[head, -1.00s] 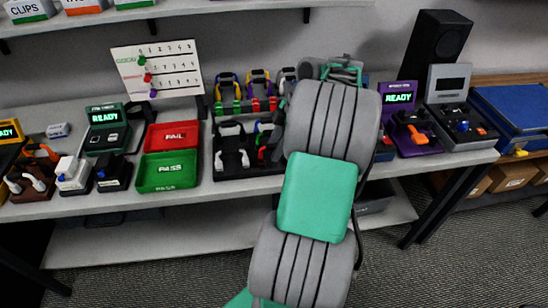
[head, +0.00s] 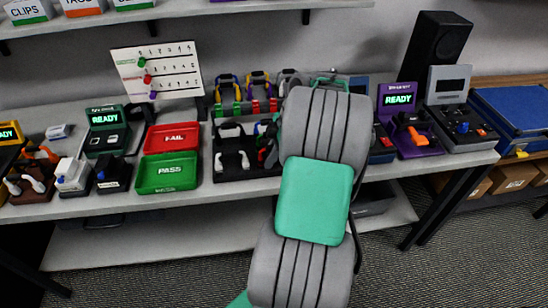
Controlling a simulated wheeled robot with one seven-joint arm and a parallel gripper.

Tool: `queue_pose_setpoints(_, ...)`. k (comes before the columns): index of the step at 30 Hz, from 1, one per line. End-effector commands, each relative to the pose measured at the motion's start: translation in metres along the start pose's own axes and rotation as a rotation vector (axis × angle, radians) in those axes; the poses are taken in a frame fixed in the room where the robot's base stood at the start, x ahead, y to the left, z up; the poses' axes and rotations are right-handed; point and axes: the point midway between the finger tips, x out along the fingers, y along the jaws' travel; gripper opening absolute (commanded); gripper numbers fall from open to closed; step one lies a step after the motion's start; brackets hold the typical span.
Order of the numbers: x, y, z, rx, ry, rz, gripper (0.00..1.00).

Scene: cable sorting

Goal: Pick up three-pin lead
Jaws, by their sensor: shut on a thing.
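My arm (head: 316,195) reaches from the bottom up to the bench and covers the right part of the dark lead tray (head: 204,165). A small grey and green part of my arm's end shows at its left edge, over the tray, but the jaws and anything in them are hidden behind the arm. A lead with a black upper part and white ends (head: 231,160) lies in the left of the tray. Parts of other leads, with some red, show beside my arm. I cannot tell which is the three-pin lead.
Behind the tray stand several upright coloured leads (head: 227,92). Left are a red FAIL tray (head: 150,139), a green PASS tray (head: 142,185) and a green READY tester (head: 104,144). Right of my arm is a purple READY tester (head: 398,122). A pegboard (head: 178,48) stands behind.

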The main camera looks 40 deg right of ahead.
Motion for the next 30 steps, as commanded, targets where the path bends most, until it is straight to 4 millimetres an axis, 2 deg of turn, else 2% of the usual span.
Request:
queue_pose_setpoints(20,-0.005,0.001,-0.002,0.0,-0.001,0.002,0.0)
queue_pose_setpoints(23,-0.015,0.001,-0.006,-0.001,-0.001,0.003,0.0)
queue_pose_setpoints(26,-0.035,-0.001,-0.012,-0.001,-0.001,0.005,0.0)
queue_pose_setpoints(30,-0.076,-0.026,-0.009,0.003,-0.003,0.008,0.0)
